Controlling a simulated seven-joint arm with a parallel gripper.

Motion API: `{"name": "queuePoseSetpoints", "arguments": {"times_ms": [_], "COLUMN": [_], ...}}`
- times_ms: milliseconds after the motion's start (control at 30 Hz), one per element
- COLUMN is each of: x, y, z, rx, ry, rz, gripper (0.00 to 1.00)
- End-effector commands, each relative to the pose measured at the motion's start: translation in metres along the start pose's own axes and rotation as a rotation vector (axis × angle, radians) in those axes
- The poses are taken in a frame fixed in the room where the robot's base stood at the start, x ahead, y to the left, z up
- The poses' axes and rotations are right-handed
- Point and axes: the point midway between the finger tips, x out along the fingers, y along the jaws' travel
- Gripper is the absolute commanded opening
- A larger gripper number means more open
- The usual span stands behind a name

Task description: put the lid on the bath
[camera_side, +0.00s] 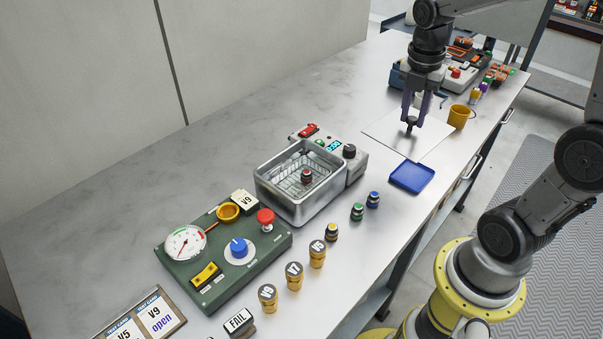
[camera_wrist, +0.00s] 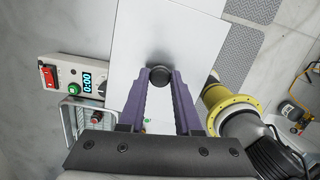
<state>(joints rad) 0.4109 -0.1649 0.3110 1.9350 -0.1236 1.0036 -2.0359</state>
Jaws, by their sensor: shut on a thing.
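The lid (camera_side: 385,127) is a flat pale plate with a dark knob, at the far right part of the bench in the side view. My gripper (camera_side: 411,126) points down over it, its purple fingers shut on the knob. The wrist view shows the fingers (camera_wrist: 158,80) closed around the round black knob, with the lid plate (camera_wrist: 190,40) below. I cannot tell whether the lid is clear of the bench. The bath (camera_side: 262,185) is an open metal tank mid-bench, left of and nearer than the lid. A wire basket and a small red-topped dark piece show inside it.
A blue tray (camera_side: 412,177) and yellow mug (camera_side: 459,116) stand near the lid. Small green and blue pieces (camera_side: 357,212) stand right of the bath. A control unit (camera_side: 349,152) adjoins its far end; a green gauge panel (camera_side: 225,265) stands nearer. The bench behind the bath is clear.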

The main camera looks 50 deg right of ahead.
Motion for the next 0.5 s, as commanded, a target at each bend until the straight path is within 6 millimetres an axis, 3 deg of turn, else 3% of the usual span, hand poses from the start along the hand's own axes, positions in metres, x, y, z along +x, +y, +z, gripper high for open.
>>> {"name": "queuePoseSetpoints", "arguments": {"times_ms": [167, 500], "x": [-0.018, -0.081], "y": [-0.005, 0.012], "z": [-0.011, -0.089], "rx": [0.149, 0.181], "ry": [-0.003, -0.001], "rz": [-0.012, -0.014], "gripper": [0.0, 0.0]}}
